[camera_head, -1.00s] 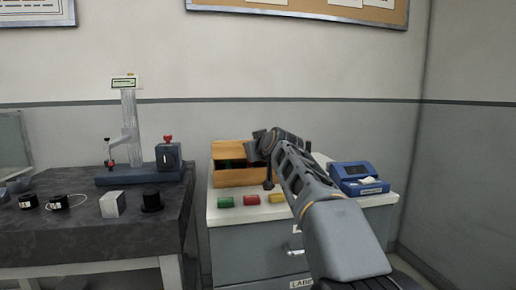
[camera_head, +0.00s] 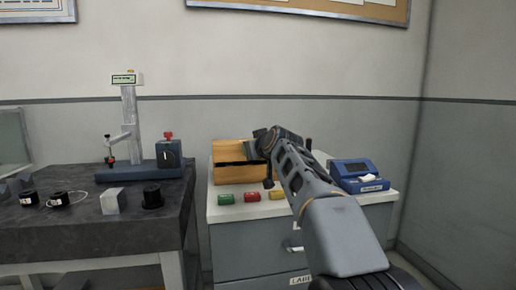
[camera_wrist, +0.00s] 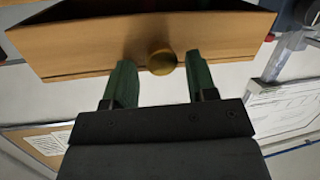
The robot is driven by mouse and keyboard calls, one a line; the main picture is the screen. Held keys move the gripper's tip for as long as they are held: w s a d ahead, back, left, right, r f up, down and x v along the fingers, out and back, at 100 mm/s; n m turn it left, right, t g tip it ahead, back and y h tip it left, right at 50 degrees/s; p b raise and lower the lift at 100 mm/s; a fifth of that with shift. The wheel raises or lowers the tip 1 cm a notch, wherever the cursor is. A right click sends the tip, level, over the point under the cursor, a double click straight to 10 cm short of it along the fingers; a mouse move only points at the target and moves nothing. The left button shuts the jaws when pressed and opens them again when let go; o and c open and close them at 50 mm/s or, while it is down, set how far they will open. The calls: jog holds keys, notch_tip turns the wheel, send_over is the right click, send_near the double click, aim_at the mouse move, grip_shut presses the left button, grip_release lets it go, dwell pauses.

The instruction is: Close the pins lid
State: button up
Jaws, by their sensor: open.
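A wooden box (camera_head: 235,174) stands at the back of the cabinet top, with a dark gap above its front panel. I cannot tell clearly which of its panels is the pins lid. In the wrist view, a wooden panel (camera_wrist: 100,45) with a round brass-coloured knob (camera_wrist: 162,62) fills the top, beside a dark opening. My gripper (camera_wrist: 160,68) is open, with one green fingertip on each side of the knob and clear gaps between. In the head view, my gripper (camera_head: 264,162) is at the box's right side and hides that part of it.
Green (camera_head: 226,199), red (camera_head: 252,197) and yellow (camera_head: 277,195) small pieces lie along the cabinet's front edge (camera_head: 235,215). A blue device (camera_head: 358,175) sits right of my arm. A dark bench (camera_head: 90,235) with a stand (camera_head: 130,130) is on the left.

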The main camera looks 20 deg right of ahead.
jog(key=v, duration=1.3)
jog(key=shift+s+p, duration=0.3)
jog(key=shift+p, duration=0.1)
jog(key=shift+r, duration=0.15)
